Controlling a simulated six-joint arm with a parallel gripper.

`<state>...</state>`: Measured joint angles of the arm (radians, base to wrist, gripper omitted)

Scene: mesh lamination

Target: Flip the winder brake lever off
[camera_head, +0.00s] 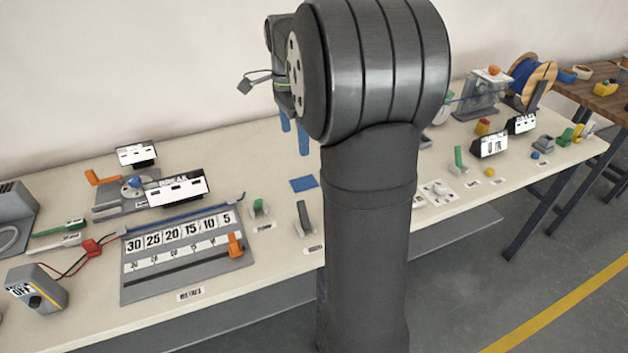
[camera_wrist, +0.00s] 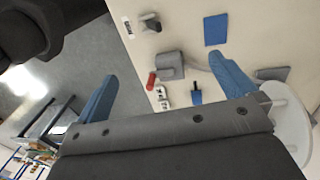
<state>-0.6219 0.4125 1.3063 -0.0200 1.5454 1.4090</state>
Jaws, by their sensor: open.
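My gripper (camera_head: 294,137) is open and empty above the table, with its blue fingers left of my arm in the head view. In the wrist view my gripper (camera_wrist: 168,80) has its two blue fingers spread wide. I cannot tell which part is the winder brake lever, as the small labels are unreadable. A spool of blue line (camera_head: 528,78) stands at the far right. Lever-like parts in view are a green upright one (camera_head: 459,158), a dark grey one (camera_head: 303,217) and an orange one (camera_head: 101,178). My arm hides the table's middle.
A grey slider panel (camera_head: 185,282) numbered 30 to 5 lies at the left front. A flat blue square (camera_head: 303,184) lies behind the dark grey lever and shows in the wrist view (camera_wrist: 216,30). A red piece (camera_wrist: 152,80) and grey block (camera_wrist: 170,66) lie under my gripper.

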